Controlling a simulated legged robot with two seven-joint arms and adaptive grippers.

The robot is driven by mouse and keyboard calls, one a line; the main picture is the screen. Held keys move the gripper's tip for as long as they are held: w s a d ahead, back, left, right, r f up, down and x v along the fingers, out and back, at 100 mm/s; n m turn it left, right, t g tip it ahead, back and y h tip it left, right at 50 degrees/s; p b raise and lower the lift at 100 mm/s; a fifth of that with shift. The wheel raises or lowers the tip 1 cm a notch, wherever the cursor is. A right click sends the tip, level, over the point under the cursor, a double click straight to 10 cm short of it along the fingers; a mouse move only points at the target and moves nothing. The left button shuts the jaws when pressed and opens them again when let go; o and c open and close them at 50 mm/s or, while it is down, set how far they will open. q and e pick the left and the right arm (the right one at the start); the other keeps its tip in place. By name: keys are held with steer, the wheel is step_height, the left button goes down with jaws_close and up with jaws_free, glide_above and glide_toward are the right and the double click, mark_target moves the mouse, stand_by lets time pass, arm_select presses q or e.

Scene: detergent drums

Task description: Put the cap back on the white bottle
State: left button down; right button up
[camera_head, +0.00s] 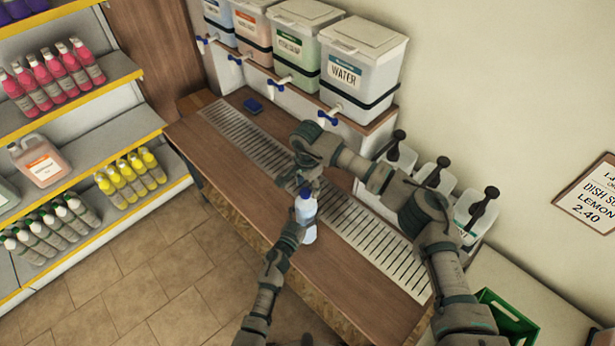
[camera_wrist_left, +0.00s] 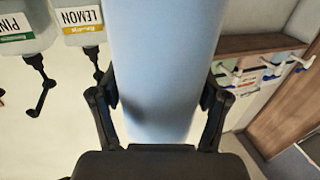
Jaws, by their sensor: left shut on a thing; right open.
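The white bottle (camera_head: 306,212) stands upright over the front edge of the wooden counter. My left gripper (camera_head: 296,232) is shut on its lower body. In the left wrist view the pale bottle (camera_wrist_left: 155,50) fills the middle, between the two fingers of my left gripper (camera_wrist_left: 160,98); its top is out of that view. A blue cap (camera_head: 305,192) shows at the bottle's top; I cannot tell whether it is fully seated. My right gripper (camera_head: 308,181) is open just above the cap, its fingers small and partly hidden by its own wrist.
The counter (camera_head: 225,155) has a long metal drain grate (camera_head: 245,137). Tapped drums, one a WATER drum (camera_head: 360,65), stand on a ledge behind. Pump containers (camera_head: 435,180) and a green crate (camera_head: 508,318) are right.

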mark_target(306, 194)
steer(key=shift+f, duration=1.3)
jaws_close()
steer(key=m, duration=0.6)
steer(key=shift+s+f+m, duration=0.1)
steer(key=shift+s+m, duration=0.2)
steer(key=shift+m, duration=0.1)
steer(key=m, duration=0.5)
steer(key=shift+s+a, duration=0.1)
steer(key=shift+s, duration=0.05)
steer(key=m, duration=0.5)
steer(key=shift+s+a, duration=0.1)
steer(key=m, duration=0.6)
steer(key=shift+a+m, duration=0.15)
steer(key=shift+m, duration=0.15)
steer(key=shift+o, duration=0.2)
jaws_free()
